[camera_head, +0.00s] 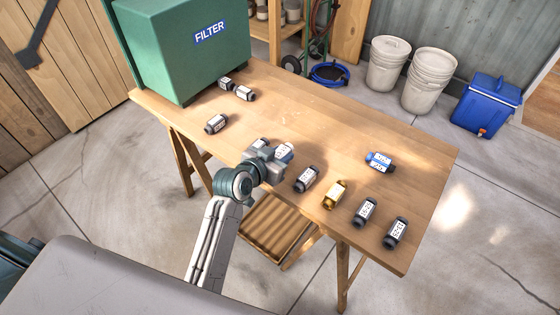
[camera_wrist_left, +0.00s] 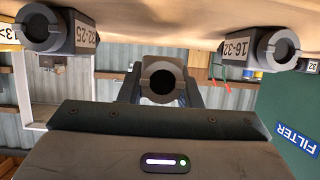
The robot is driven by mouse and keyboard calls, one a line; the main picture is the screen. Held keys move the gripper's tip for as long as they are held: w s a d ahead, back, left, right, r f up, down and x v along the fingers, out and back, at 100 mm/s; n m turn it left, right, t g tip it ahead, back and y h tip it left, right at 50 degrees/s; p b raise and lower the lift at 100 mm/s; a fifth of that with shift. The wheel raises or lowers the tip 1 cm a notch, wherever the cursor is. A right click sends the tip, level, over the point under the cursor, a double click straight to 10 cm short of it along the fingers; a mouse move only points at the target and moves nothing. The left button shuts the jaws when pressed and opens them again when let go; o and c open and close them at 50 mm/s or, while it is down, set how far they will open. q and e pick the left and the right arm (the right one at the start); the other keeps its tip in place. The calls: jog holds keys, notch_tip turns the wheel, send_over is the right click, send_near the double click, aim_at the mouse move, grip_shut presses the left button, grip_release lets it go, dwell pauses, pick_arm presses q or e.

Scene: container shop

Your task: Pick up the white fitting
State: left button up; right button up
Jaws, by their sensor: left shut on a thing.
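My left gripper (camera_head: 281,156) is at the near edge of the wooden table, shut on a fitting (camera_head: 285,150) whose pale top shows in the head view. In the left wrist view, the held fitting (camera_wrist_left: 161,80) shows a shaded, grey-looking round end with a dark hole, between the fingers. That view is upside down. Whether the held fitting is white all over cannot be told. My right gripper is not in view.
The table (camera_head: 330,140) also holds dark labelled fittings (camera_head: 306,179), a gold fitting (camera_head: 335,194) and a blue fitting (camera_head: 380,160). A green FILTER box (camera_head: 185,50) stands at the far left. White buckets (camera_head: 430,80) stand behind.

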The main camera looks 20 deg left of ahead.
pick_arm(q)
jog(key=s+a, duration=0.2)
jog(key=s+a+b, duration=0.1)
jog(key=a, duration=0.1)
jog(key=shift+s+r, duration=0.2)
jog(key=shift+r, duration=0.1)
jog(key=s+a+r+b, duration=0.1)
jog(key=s+a, duration=0.5)
jog(key=a, duration=0.2)
jog(key=shift+s+a+r, duration=0.15)
jog(key=shift+s, duration=0.25)
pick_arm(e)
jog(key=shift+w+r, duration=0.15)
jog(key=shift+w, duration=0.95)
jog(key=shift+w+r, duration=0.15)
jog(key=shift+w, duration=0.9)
